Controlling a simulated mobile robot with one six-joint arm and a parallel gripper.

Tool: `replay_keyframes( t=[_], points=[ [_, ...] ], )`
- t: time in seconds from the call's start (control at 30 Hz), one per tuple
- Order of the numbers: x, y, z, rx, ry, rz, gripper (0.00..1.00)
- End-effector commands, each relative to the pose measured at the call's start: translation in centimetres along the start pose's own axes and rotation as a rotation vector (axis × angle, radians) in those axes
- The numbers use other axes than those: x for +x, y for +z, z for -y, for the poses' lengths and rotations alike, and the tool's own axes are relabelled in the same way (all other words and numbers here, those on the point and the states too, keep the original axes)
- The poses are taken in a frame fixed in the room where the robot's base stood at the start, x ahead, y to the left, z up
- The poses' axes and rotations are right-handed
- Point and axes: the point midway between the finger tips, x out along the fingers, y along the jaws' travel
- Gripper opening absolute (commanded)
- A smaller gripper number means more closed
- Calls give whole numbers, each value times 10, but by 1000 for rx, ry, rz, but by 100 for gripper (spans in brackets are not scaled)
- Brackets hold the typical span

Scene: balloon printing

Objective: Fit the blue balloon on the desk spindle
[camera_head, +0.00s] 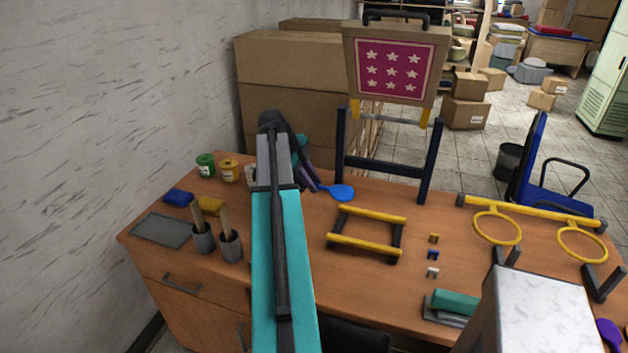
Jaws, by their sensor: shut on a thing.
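The blue balloon (343,193) is at the back middle of the wooden desk, its round end pointing right and its neck pointing left to my gripper. My gripper (316,185) is dark and partly hidden behind my teal arm. It is shut on the balloon at its neck end. Whether the balloon touches the desktop I cannot tell. I cannot make out for certain which part is the desk spindle. A low frame (368,218) with two yellow bars stands just in front of the balloon, apart from it.
A dark upright stand (384,168) carrying a starred panel (394,70) rises behind the balloon. Pots (229,171) and tool cups (230,246) stand left. Small clips (433,255), a teal block (455,301) and yellow rings (497,226) are right. A white box (542,310) blocks the front right.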

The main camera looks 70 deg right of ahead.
Motion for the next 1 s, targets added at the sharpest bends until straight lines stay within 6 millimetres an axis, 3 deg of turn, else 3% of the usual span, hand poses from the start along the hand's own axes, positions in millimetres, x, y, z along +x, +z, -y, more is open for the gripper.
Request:
replay_keyframes(
  t=[1.0],
  points=[
    [-3,8,0,0,0,0,7]
  ],
)
